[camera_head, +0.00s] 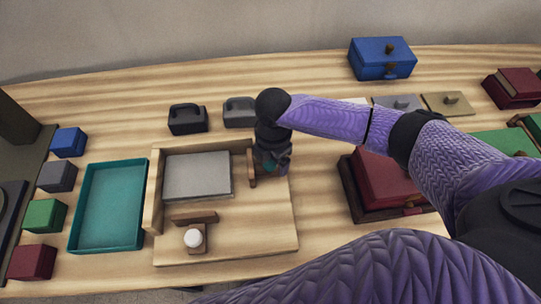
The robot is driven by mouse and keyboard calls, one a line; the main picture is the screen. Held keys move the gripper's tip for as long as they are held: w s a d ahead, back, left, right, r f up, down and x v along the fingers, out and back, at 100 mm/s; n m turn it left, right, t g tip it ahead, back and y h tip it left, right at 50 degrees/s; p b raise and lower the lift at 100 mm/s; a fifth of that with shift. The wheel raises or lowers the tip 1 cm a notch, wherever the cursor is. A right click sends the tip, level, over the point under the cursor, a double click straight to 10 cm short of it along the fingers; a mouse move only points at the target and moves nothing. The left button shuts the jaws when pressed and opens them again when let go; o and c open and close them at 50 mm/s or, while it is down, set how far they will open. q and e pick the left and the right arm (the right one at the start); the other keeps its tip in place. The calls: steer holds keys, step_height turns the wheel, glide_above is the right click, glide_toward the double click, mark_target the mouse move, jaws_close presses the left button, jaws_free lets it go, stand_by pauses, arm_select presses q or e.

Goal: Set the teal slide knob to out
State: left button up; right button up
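A small teal piece (268,166), likely the slide knob, shows at the right edge of the wooden board (255,225), beside a short upright wooden piece (251,163). My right gripper (271,165) points down right over the teal piece and hides most of it. Its fingers are dark and small here, so I cannot tell whether they are shut on the knob or only around it. The slide's track and the knob's position along it are hidden. My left gripper is not in view.
The board also bears a grey slab (197,176) and a white knob (193,238). A teal tray (84,240) and several coloured blocks lie left. Two dark handled boxes (187,119) (239,112) stand behind. A red box (380,180) sits right, under my forearm.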

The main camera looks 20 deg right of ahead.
steer(key=shift+a+r, duration=0.1)
step_height(320, 180, up, 9)
steer(key=p, duration=0.3)
steer(key=shift+r, duration=0.4)
